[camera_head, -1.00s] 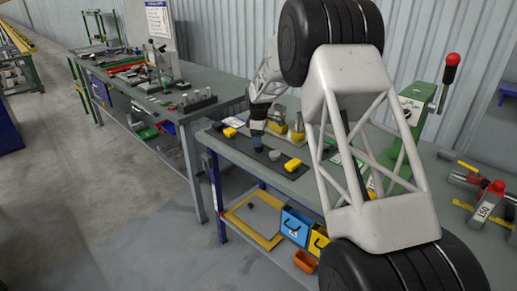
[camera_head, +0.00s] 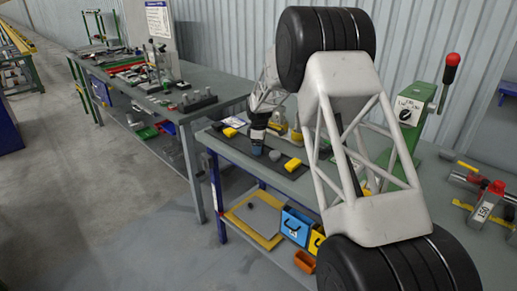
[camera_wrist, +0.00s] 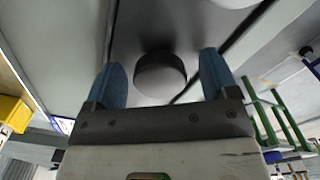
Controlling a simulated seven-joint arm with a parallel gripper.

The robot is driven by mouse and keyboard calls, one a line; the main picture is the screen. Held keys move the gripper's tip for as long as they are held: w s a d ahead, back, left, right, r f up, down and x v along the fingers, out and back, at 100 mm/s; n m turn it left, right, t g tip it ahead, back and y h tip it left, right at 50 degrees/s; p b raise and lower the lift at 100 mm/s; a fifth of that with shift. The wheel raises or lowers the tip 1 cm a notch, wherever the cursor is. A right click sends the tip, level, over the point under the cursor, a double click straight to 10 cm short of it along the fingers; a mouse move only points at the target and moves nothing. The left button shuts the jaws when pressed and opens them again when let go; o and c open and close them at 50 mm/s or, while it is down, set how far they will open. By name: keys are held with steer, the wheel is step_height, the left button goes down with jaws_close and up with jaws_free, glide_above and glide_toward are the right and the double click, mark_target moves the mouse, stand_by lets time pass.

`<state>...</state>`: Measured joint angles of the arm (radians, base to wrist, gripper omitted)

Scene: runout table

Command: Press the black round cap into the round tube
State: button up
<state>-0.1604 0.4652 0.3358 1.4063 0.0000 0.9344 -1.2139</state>
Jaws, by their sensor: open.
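My gripper (camera_head: 257,151) points down just above the dark strip on the near bench. In the wrist view its two blue fingers (camera_wrist: 165,82) are apart. A dark round piece with a paler flat face (camera_wrist: 160,76) lies between and just beyond the fingertips; it looks like the black round cap, and I cannot tell whether the fingers touch it. In the head view the gripper hides that spot. A grey round piece (camera_head: 274,155) sits on the strip right of the gripper; a pale round piece (camera_wrist: 236,2) is cut off at the top of the wrist view. I cannot identify the round tube for certain.
Yellow blocks (camera_head: 230,132) (camera_head: 292,164) lie on the dark strip (camera_head: 218,125). A green lever press (camera_head: 408,125) with a red knob stands at right. Red-handled tooling (camera_head: 490,197) lies on the right of the bench. My own arm covers much of the bench middle.

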steer(key=c, duration=1)
steer(key=shift+r, duration=0.1)
steer(key=shift+r, duration=0.65)
step_height(320, 180, up, 2)
steer(key=shift+r, duration=0.1)
steer(key=s, duration=0.5)
steer(key=s+d+r, duration=0.1)
steer(key=s, duration=0.4)
steer(key=s+d, duration=0.1)
steer(key=s, duration=0.4)
steer(key=shift+s+d+r, duration=0.2)
steer(key=shift+s+d, duration=0.05)
steer(key=shift+s, duration=0.15)
steer(key=shift+w, duration=0.1)
steer(key=w+d+r, duration=0.5)
steer(key=w, duration=0.3)
steer(key=w+d+r, duration=0.5)
steer(key=w+d, duration=0.1)
steer(key=w, duration=0.3)
steer(key=w+d+r, duration=0.5)
steer(key=w, duration=0.3)
steer(key=shift+w+d+r, duration=0.2)
steer(key=shift+w+r, duration=0.1)
steer(key=shift+w, duration=0.05)
